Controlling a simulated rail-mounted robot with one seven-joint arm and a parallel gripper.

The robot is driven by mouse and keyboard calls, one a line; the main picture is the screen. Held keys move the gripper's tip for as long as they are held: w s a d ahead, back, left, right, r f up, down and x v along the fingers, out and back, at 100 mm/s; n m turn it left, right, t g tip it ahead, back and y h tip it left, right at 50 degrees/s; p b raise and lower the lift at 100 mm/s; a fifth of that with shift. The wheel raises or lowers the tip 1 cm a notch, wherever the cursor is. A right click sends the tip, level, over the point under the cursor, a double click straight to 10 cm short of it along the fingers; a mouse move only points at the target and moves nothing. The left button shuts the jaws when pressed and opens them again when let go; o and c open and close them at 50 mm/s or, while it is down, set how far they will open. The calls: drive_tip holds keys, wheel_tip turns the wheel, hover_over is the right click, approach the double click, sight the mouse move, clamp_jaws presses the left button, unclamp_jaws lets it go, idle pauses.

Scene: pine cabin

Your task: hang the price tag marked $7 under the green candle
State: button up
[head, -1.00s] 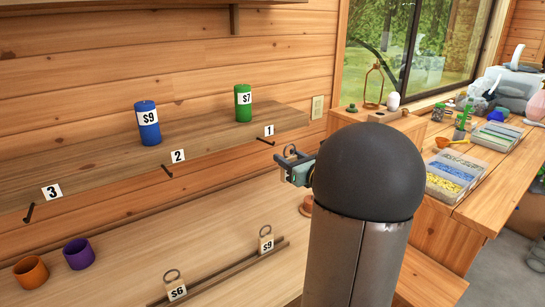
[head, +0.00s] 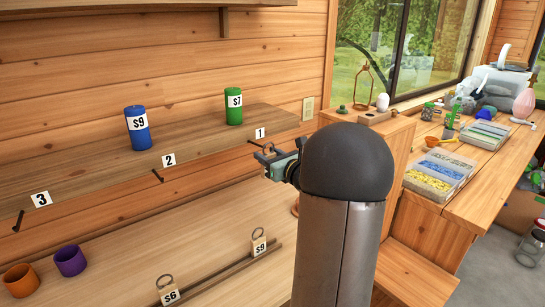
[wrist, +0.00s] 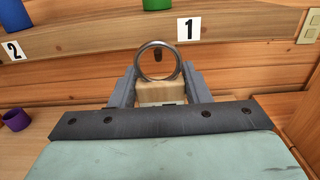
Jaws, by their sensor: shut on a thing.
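The green candle (head: 233,108), labelled $7, stands on the wooden shelf (head: 190,138) above the number 1 plate (head: 260,132) and a dark hook (head: 254,142). Its base shows in the wrist view (wrist: 157,4). My gripper (head: 270,158) is shut on a pale wooden tag (wrist: 157,93) with a metal ring (wrist: 141,62) standing up from it. In the wrist view the tip of the hook (wrist: 158,55) shows through the ring; I cannot tell whether the ring is around it or only in front. The held tag's price is not visible.
The blue candle (head: 137,128), marked $9, stands above hook 2 (head: 158,176). Hook 3 (head: 17,221) is bare at the left. Tags marked $9 (head: 259,243) and $6 (head: 168,293) stand at a rail below. Orange (head: 22,280) and purple (head: 70,260) cups stand at lower left.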

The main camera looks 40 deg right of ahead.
drive_tip(key=w+f, duration=0.1)
drive_tip(key=w, duration=0.5)
drive_tip(key=shift+w+d+f+b, duration=0.15)
drive_tip(key=shift+f+b, duration=0.1)
drive_tip(key=shift+b, duration=0.1)
idle(0.3)
idle(0.7)
drive_tip(key=o, duration=1)
drive_tip(key=shift+o, duration=0.2)
drive_tip(key=s+b, duration=0.3)
drive_tip(key=s, duration=1.4)
drive_tip(key=shift+s+a, duration=0.2)
drive_tip(key=shift+a, duration=0.25)
